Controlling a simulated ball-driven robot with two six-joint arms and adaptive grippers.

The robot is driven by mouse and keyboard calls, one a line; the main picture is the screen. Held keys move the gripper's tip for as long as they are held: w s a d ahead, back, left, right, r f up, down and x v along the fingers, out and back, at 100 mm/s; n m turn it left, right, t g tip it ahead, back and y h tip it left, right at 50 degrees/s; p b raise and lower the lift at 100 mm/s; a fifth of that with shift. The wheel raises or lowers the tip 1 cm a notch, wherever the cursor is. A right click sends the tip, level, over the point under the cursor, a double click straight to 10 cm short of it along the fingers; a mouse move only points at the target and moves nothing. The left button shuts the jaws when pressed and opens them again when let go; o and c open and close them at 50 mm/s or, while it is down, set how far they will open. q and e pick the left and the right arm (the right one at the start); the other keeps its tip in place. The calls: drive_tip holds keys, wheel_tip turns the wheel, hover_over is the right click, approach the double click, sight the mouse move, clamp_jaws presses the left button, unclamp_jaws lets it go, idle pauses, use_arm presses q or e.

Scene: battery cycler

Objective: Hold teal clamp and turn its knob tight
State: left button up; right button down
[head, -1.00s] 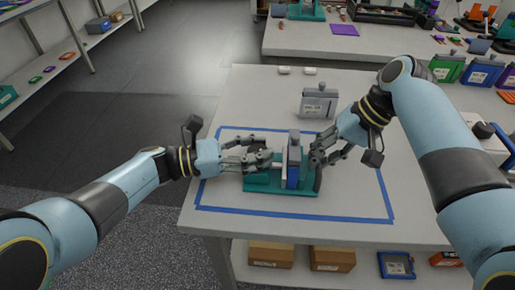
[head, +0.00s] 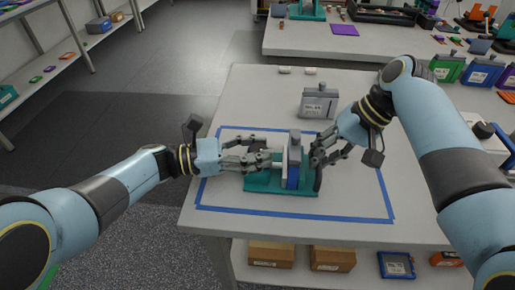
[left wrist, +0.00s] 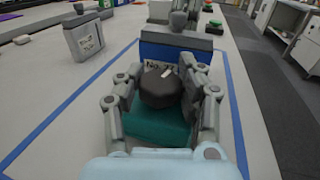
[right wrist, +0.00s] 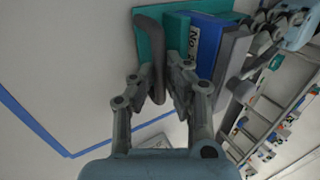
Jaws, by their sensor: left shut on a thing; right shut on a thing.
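The teal clamp (head: 262,186) stands on the table inside a blue tape rectangle. A blue and grey cell (head: 293,172) stands upright in it, and its label partly shows in the left wrist view. My left gripper (left wrist: 172,88) is shut on the clamp's dark round knob (left wrist: 159,88), with a finger on either side. A small white mark shows on the knob. My right gripper (right wrist: 163,75) is shut on the clamp's dark curved handle (right wrist: 151,33) at the opposite end. In the head view the fingers partly hide the knob and screw.
A grey cell (head: 319,103) stands behind the clamp, with two small pale pieces (head: 297,70) at the table's back edge. Blue tape (head: 290,215) marks the table, clear in front of the clamp. Boxes (head: 270,253) sit on the shelf below.

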use_arm(q)
drive_tip(key=shift+s+a+f, duration=0.1)
drive_tip(key=shift+a+f, duration=0.15)
drive_tip(key=shift+f, duration=0.1)
use_arm(e)
drive_tip(key=shift+d, duration=0.25)
use_arm(q)
drive_tip(key=o, duration=1.2)
drive_tip(key=shift+d, duration=0.1)
use_arm(e)
drive_tip(key=shift+w, duration=0.15)
use_arm(q)
drive_tip(key=shift+d+r, duration=0.1)
use_arm(e)
drive_tip(key=shift+a, duration=0.1)
use_arm(q)
drive_tip(key=v, duration=1.2)
drive_tip(key=shift+r, duration=0.1)
use_arm(e)
drive_tip(key=shift+a, duration=0.15)
drive_tip(key=c, duration=1.3)
unclamp_jaws()
